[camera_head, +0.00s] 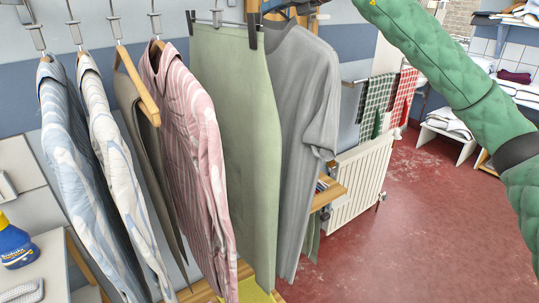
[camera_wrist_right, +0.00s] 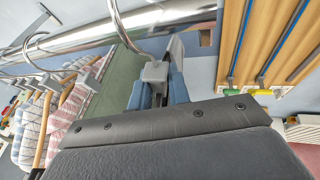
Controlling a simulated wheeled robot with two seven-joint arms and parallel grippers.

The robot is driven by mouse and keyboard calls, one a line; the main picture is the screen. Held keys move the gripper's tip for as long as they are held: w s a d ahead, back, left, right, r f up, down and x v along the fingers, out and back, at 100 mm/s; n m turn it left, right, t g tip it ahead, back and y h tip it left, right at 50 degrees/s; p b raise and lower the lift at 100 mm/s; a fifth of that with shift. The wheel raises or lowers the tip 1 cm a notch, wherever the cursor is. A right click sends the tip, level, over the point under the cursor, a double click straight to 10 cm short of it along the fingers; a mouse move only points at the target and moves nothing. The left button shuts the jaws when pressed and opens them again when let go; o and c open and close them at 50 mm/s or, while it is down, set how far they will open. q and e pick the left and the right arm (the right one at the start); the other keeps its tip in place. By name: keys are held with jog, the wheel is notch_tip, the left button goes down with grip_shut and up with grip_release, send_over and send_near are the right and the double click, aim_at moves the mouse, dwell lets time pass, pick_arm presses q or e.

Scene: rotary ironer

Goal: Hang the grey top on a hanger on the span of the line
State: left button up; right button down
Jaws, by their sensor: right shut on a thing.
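The grey top (camera_head: 308,105) hangs on a hanger at the right end of the row of clothes in the head view. My right gripper (camera_wrist_right: 158,88) has its blue fingers shut on the grey block of that hanger (camera_wrist_right: 154,71). The hanger's metal hook rises from the block to the line, a shiny metal rail (camera_wrist_right: 180,14) in the right wrist view. I cannot tell whether the hook rests on the rail. My right arm comes in from the upper right of the head view. My left gripper is out of view.
A green garment (camera_head: 235,130) hangs close beside the top on its left. Further left hang a pink striped shirt (camera_head: 190,120), dark trousers and pale blue striped shirts (camera_head: 60,140). A radiator (camera_head: 358,180) and checked towels (camera_head: 377,105) are behind. Red floor is clear at right.

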aim_at(298, 19)
jog(key=shift+s+d+r, duration=0.2)
jog(key=shift+s+r, duration=0.05)
jog(key=shift+r, duration=0.05)
jog(key=shift+s+d, duration=0.1)
jog(key=shift+s+d+f+b, duration=0.1)
jog(key=shift+s+d+b, duration=0.6)
jog(key=shift+b, duration=0.3)
jog(key=shift+s+d+b, duration=0.7)
jog(key=shift+s+b, duration=0.05)
jog(key=shift+s, duration=0.2)
jog(key=shift+s+d+b, duration=0.7)
jog(key=shift+s, duration=0.25)
